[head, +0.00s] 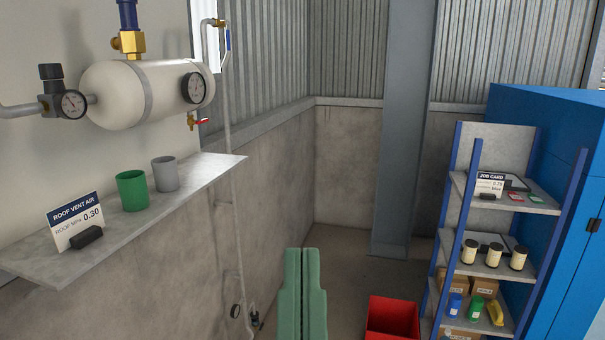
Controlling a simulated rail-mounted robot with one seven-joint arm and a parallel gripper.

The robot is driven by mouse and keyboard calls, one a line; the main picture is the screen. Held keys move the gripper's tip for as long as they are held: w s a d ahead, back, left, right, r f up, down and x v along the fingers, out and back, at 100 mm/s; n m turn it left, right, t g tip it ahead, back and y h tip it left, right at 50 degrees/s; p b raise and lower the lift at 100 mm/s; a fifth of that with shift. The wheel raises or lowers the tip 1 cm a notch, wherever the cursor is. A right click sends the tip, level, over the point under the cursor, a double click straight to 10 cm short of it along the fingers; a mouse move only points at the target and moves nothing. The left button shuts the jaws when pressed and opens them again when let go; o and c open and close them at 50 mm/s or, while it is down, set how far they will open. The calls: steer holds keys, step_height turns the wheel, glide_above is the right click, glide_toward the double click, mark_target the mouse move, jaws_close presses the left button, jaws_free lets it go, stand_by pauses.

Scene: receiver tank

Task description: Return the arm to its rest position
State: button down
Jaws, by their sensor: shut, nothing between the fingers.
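My gripper (302,253) shows at the bottom centre as two green fingers lying side by side, pointing up in the picture. The fingers are shut against each other with nothing between them. They are in open space, apart from the shelf on the left and the rack on the right. The rest of my arm is below the picture edge and out of view.
A wall shelf (180,205) holds a green cup (131,190), a grey cup (165,173) and a sign (75,222). Above it hangs a white tank (130,90) with gauges. A red bin (393,318) stands right of my gripper, near a blue rack (457,225).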

step_height(320, 180, up, 14)
steer(key=p, duration=1)
steer(key=shift+r, duration=0.25)
